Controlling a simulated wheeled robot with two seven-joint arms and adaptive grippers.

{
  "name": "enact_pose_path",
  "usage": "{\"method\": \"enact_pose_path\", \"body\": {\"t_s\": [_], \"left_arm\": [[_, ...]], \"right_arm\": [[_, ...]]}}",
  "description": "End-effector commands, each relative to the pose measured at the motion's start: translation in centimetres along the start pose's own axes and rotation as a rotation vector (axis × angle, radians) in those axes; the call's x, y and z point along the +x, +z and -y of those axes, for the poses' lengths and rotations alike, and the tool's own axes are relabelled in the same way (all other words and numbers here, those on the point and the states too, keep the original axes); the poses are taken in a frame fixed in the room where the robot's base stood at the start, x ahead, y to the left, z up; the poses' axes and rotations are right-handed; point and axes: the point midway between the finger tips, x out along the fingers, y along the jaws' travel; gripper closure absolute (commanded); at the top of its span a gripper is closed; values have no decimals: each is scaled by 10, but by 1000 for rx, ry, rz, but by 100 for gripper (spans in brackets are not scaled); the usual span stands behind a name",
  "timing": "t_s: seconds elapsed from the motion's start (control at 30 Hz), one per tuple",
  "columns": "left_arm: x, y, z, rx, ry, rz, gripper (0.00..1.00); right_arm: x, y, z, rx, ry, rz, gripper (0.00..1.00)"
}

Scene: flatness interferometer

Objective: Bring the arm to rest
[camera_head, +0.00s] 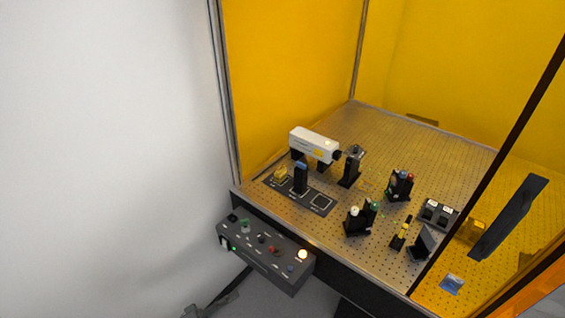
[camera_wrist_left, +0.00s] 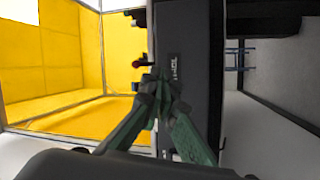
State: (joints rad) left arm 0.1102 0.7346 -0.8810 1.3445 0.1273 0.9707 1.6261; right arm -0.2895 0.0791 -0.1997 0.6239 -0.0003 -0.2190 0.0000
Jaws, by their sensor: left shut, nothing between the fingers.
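The dark side of the control box (camera_wrist_left: 176,62) lies behind the fingertips there; I cannot tell how near. My right gripper is in neither view.
The control box sticks out at the front edge, with knobs and a lit lamp (camera_head: 302,254). A bare pale wall (camera_head: 100,150) fills the left.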

Motion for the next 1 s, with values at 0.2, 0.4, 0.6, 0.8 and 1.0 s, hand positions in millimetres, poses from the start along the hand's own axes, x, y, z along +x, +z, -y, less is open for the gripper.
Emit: {"method": "enact_pose_path", "body": {"t_s": [0.2,0.4,0.6,0.8,1.0], "left_arm": [[-25,-6,68,169,-203,-90,100],[-86,4,160,361,-524,-140,100],[-188,54,252,499,-922,-64,100],[-292,143,304,523,-1240,132,100],[-381,258,319,461,-1451,400,100]], "right_arm": [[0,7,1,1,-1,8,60],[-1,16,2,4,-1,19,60],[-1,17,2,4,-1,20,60],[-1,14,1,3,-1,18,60],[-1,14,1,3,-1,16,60]]}}
